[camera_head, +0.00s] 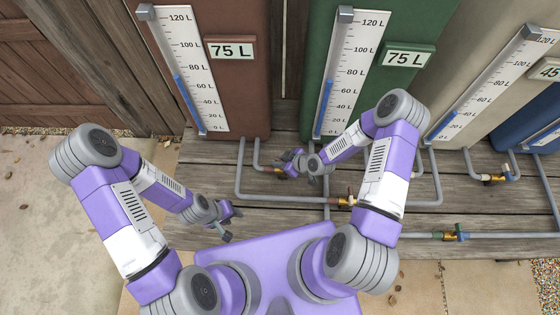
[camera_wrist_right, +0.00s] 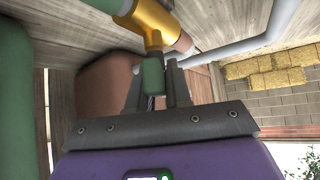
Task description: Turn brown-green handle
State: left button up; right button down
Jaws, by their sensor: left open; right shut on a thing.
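A small green handle (camera_wrist_right: 153,75) on a brass valve (camera_wrist_right: 150,18) shows in the right wrist view. My right gripper (camera_wrist_right: 157,92) has one finger on each side of this handle and is shut on it. In the head view my right gripper (camera_head: 287,165) is at the pipe between the brown tank (camera_head: 245,85) and the green tank (camera_head: 310,75), and mostly hides the valve. My left gripper (camera_head: 232,224) is open and empty, low above the deck's front part, apart from the pipes. Both tanks carry 75 L signs and gauges with blue columns.
Other valves sit on the grey pipes: one with a brown handle (camera_head: 349,195), one with a green handle (camera_head: 459,232), and one near the blue tank (camera_head: 492,178). A beige tank (camera_head: 450,65) stands right of the green one. Bare paving (camera_head: 40,220) lies at left.

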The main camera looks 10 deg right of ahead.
jog(key=m+t+h, duration=0.1)
jog(key=m, duration=0.1)
jog(key=m+h, duration=0.2)
jog(key=m+t+h, duration=0.1)
jog(key=m, duration=0.1)
jog(key=shift+w+d+t, duration=0.1)
jog(key=shift+d+t, duration=0.15)
jog(key=shift+t, duration=0.05)
jog(key=m+h, duration=0.1)
jog(key=m, duration=0.1)
jog(key=m+h, duration=0.3)
jog(key=m, duration=0.1)
jog(key=shift+d+h, duration=0.3)
jog(key=shift+d, duration=0.05)
jog(key=c, duration=1.1)
grip_release()
jog(key=shift+c, duration=0.2)
jog(key=shift+r, duration=0.1)
jog(key=p+v, duration=0.1)
jog(key=v, duration=0.6)
jog(key=shift+p, duration=0.4)
